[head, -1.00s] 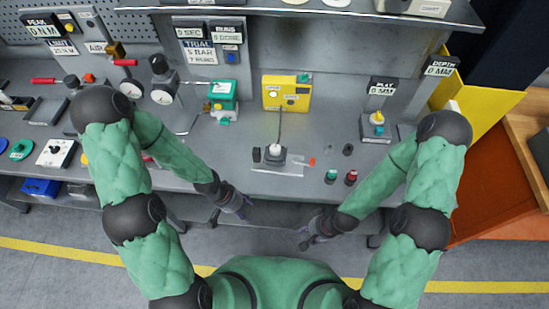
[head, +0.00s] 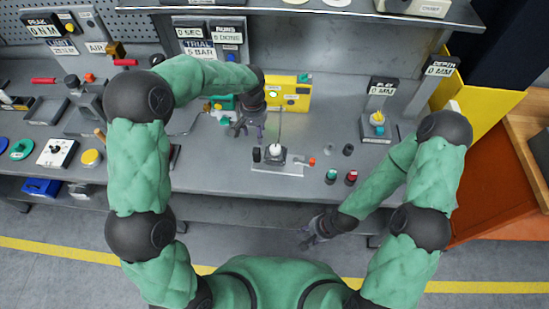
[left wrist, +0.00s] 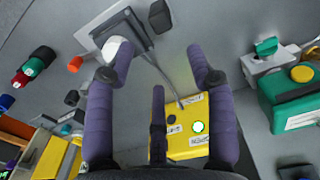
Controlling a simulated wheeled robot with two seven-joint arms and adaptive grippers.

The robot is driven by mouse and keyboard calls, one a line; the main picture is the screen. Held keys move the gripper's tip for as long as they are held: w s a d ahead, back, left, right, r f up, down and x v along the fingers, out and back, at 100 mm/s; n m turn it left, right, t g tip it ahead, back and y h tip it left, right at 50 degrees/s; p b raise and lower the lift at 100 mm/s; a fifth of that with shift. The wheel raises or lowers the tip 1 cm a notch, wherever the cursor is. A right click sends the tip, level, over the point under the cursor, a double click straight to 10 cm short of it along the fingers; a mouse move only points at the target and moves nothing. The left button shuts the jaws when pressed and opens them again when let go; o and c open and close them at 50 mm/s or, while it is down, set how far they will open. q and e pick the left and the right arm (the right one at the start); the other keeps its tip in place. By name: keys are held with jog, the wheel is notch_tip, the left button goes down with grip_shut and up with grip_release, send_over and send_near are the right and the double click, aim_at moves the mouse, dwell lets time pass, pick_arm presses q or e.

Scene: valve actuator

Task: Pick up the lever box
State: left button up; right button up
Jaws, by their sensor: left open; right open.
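No readable label marks the lever box. A small grey box (head: 273,160) with a white knob and a thin dark rod stands mid-bench on a clear plate. In the left wrist view this grey box (left wrist: 122,38) is ahead of the fingers, its white knob by the left fingertip. A yellow box (head: 290,95) stands behind it; it also shows between the fingers in the left wrist view (left wrist: 183,140). My left gripper (head: 247,132) is open and empty, above the bench left of the grey box's rod. My right gripper (head: 312,236) is open, low before the bench edge.
A green box (head: 222,103) is partly hidden behind my left forearm; in the left wrist view it is at the right (left wrist: 300,98). Green and red buttons (head: 341,177) stand right of the grey box.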

aim_at(257, 149)
pick_arm(q)
notch_tip(257, 149, down, 6)
jog(key=shift+d+f, duration=0.15)
jog(key=shift+s+a+f, duration=0.1)
jog(key=shift+a+f, duration=0.1)
jog(key=shift+f, duration=1.15)
jog(key=shift+a+f, duration=0.15)
jog(key=shift+f, duration=1.15)
grip_shut()
